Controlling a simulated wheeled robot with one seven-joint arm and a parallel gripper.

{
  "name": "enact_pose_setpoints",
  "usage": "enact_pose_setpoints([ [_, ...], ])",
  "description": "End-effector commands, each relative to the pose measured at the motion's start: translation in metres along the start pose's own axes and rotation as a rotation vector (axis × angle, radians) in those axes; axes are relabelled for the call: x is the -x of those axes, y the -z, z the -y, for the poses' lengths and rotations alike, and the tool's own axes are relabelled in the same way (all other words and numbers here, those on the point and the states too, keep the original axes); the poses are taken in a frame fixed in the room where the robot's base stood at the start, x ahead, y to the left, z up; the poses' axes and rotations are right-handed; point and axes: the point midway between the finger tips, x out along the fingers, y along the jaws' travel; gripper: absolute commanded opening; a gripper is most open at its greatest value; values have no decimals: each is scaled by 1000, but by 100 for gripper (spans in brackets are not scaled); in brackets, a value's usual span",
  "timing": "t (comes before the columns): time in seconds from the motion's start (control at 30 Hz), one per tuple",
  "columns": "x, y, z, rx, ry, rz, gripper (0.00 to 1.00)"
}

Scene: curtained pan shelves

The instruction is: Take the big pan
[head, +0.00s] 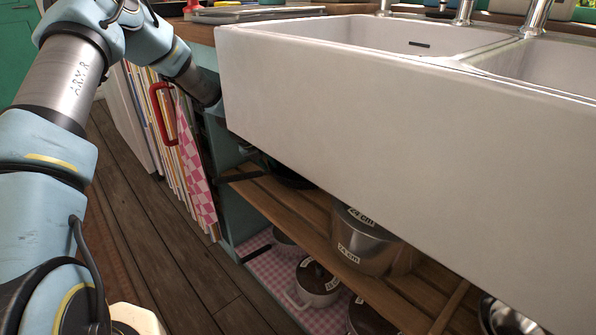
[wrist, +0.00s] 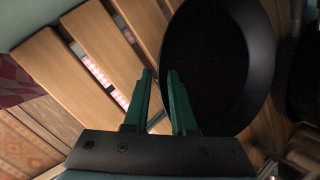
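A large round black pan (wrist: 215,65) lies on the wooden slatted shelf in the wrist view. In the head view only a dark part of it (head: 285,176) seems to show under the sink, on the upper shelf. My gripper (wrist: 160,72) has two green fingers, apart with a narrow gap and nothing visible between them. The right finger overlaps the pan's left edge in the wrist view; I cannot tell whether it touches. The pan's handle is not clearly visible. In the head view my gripper is hidden behind the cabinet side and sink.
The white sink (head: 380,120) overhangs the shelf (head: 300,208). A steel pot (head: 365,245) labelled 24 cm stands on this shelf, right of the dark pan. A smaller pot (head: 315,284) and other cookware stand below.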

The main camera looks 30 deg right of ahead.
Motion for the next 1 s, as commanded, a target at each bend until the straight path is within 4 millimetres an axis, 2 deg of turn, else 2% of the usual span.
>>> enact_pose_setpoints([
  [0.03,-8,1,0,0,0,-1,24],
  [0.13,-14,0,0,1,0,0,24],
  [0.4,-15,0,0,1,0,0,23],
  [0.6,-15,0,0,2,-1,0,1],
  [1.0,-15,0,-2,2,-2,-1,0],
])
